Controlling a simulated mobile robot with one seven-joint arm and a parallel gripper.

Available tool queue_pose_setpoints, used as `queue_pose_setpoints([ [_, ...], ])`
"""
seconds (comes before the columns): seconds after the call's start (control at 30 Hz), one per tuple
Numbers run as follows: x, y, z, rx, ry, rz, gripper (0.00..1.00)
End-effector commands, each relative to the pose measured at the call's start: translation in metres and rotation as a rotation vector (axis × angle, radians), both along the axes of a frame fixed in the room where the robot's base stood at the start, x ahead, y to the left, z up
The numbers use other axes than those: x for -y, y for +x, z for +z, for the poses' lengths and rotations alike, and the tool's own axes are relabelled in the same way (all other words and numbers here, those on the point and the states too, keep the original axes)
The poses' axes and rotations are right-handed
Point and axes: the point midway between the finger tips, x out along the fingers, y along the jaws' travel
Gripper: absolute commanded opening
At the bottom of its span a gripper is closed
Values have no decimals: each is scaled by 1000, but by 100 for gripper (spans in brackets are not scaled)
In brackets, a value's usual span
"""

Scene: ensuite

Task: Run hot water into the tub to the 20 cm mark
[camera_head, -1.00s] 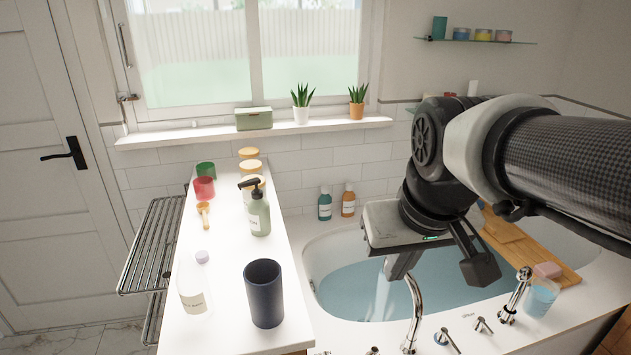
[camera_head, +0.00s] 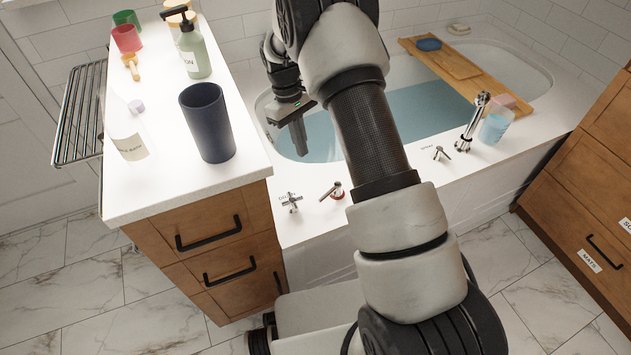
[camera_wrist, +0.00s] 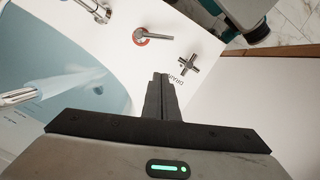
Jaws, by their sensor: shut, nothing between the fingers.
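The tub (camera_head: 290,236) holds blue water (camera_head: 415,108). In the wrist view the water (camera_wrist: 30,55) lies at left, and a pale streak like running water (camera_wrist: 65,84) leaves the chrome spout (camera_wrist: 18,97). A lever tap with a red ring (camera_head: 333,190) stands on the rim; it also shows in the wrist view (camera_wrist: 152,36). Beside it is a cross-shaped handle (camera_head: 291,202), also in the wrist view (camera_wrist: 187,64), with a label apparently reading drain. My gripper (camera_head: 300,150) is shut and empty above the near-left tub end; its fingertips (camera_wrist: 162,78) point toward the handles, apart from them. The depth mark is unreadable.
A counter (camera_head: 165,185) with a dark cup (camera_head: 208,122), pump bottle (camera_head: 193,52) and clear bottle (camera_head: 128,135) stands left of my arm. A spray lever (camera_head: 437,153), chrome hand shower (camera_head: 474,118) and blue-filled cup (camera_head: 494,127) are right. A wooden tray (camera_head: 470,72) spans the tub.

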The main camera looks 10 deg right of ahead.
Motion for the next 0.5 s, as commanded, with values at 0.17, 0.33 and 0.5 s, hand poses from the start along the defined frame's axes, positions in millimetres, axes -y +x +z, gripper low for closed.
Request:
queue_pose_setpoints([
  [0.17, 0, 0, -22, -17, -4, 14, 0],
  [0.33, 3, -6, -47, -19, -4, 12, 0],
  [0.5, 9, -13, -84, -19, -4, 12, 0],
])
